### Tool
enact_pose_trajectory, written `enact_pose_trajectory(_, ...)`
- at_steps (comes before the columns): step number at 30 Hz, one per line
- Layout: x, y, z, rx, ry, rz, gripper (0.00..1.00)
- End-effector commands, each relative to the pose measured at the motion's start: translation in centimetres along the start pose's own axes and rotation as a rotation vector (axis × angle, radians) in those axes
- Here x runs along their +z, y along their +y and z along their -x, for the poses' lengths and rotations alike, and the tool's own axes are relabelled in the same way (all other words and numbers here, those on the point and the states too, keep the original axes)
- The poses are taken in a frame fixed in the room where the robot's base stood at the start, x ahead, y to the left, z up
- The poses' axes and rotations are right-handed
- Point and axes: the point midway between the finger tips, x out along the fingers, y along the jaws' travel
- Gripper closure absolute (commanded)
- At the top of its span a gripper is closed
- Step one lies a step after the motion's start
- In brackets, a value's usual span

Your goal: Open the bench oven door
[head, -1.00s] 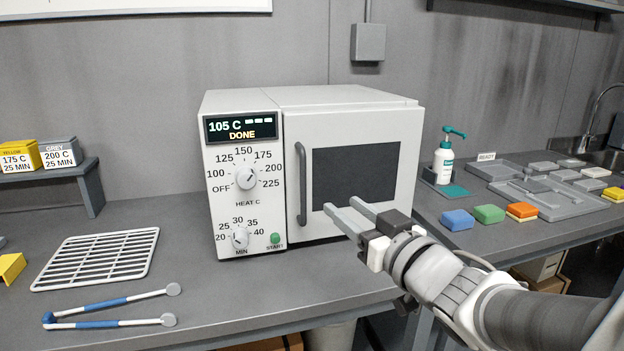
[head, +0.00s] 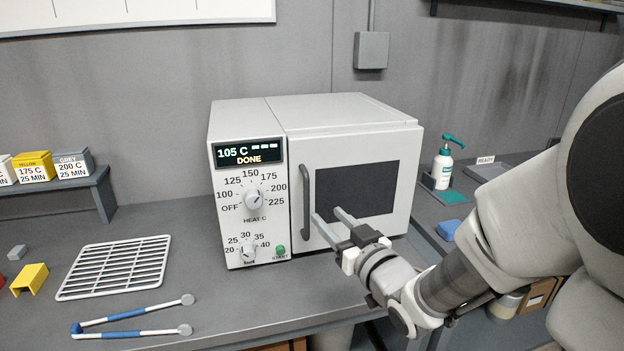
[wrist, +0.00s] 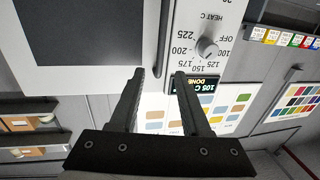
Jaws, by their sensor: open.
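The white bench oven (head: 340,105) stands on the grey bench, and its door (head: 408,165) with a dark window is shut. A dark vertical handle (head: 306,202) runs along the door's left edge. My gripper (head: 326,214) is open and empty, its fingertips in front of the door just right of the handle in the head view. In the wrist view, which is upside down, the handle (wrist: 163,40) lies beyond the gap between the fingers of my gripper (wrist: 160,72). The display (head: 248,152) reads 105 C, DONE. I cannot tell how far the fingertips are from the handle.
A wire rack (head: 115,268) and blue-handled tongs (head: 135,318) lie on the bench left of the oven. A yellow bracket (head: 30,279) is at the far left. A pump bottle (head: 443,165) stands right of the oven. My arm hides much of the right bench.

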Motion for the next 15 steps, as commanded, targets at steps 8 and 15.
enact_pose_trajectory(8, 0.1, -0.1, -5.0, -0.004, 0.002, -0.001, 0.53)
enact_pose_trajectory(15, 0.1, -0.1, -9.1, -0.004, 0.002, -0.001, 0.53)
